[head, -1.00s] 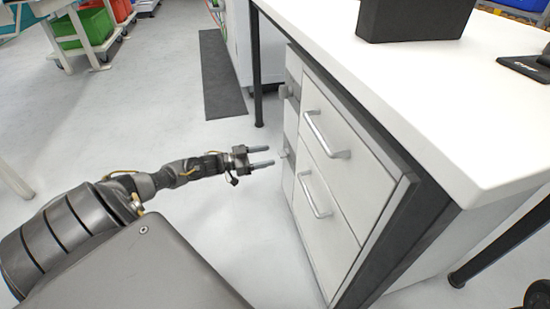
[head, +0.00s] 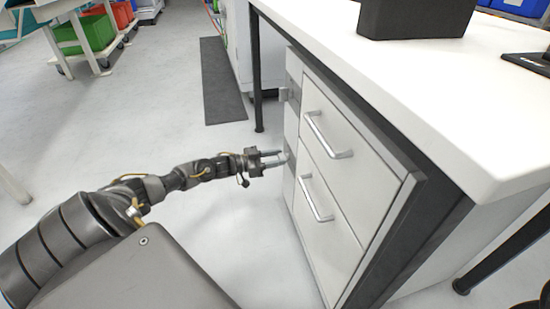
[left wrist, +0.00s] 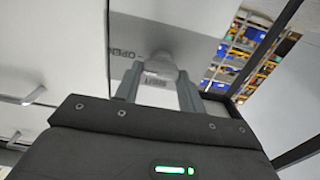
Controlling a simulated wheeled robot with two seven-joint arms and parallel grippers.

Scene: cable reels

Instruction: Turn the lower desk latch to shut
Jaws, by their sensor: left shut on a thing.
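The lower desk latch (head: 288,156) is on the narrow panel at the left side of the desk's drawer front. My left gripper (head: 274,159) reaches it from the left, with its fingers around its knob. In the left wrist view the pale, rounded latch knob (left wrist: 160,64) sits between the fingertips (left wrist: 158,80), and the jaws are shut on it. The word OPEN is printed on the panel just left of the knob. More lettering between the fingers is partly hidden. The upper latch (head: 284,93) is higher on the same panel. My right gripper is not in view.
Two drawers with bar handles (head: 330,138) (head: 316,199) are right of the latches. The white desktop (head: 420,90) overhangs them and carries a dark box (head: 415,15). A dark desk leg (head: 257,75) stands behind.

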